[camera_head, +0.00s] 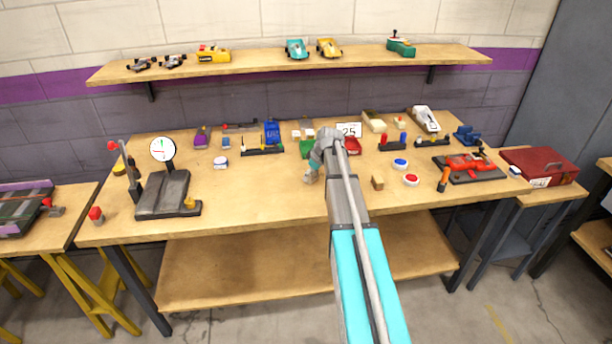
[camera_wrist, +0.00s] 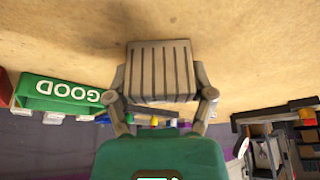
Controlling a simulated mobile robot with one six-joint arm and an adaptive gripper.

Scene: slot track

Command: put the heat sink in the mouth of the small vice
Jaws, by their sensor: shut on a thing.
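The heat sink (camera_wrist: 160,72) is a grey block with dark parallel grooves, seen in the wrist view. My gripper (camera_wrist: 160,84) is shut on it, with one finger at each side. Bare wooden benchtop shows behind the heat sink; its exact height over the bench I cannot tell. In the head view my gripper (camera_head: 312,174) is near the middle of the bench, partly hidden by my arm, and the heat sink cannot be made out. A small blue object at the back right of the bench looks like the small vice (camera_head: 467,134); its mouth is too small to make out.
A green bin marked GOOD (camera_wrist: 62,95) is at the left of the wrist view. A red car on a dark stand (camera_head: 468,166), a screwdriver (camera_head: 443,180) and round buttons (camera_head: 411,180) lie right of my arm. A dial gauge stand (camera_head: 168,193) is left. The front-left middle is clear.

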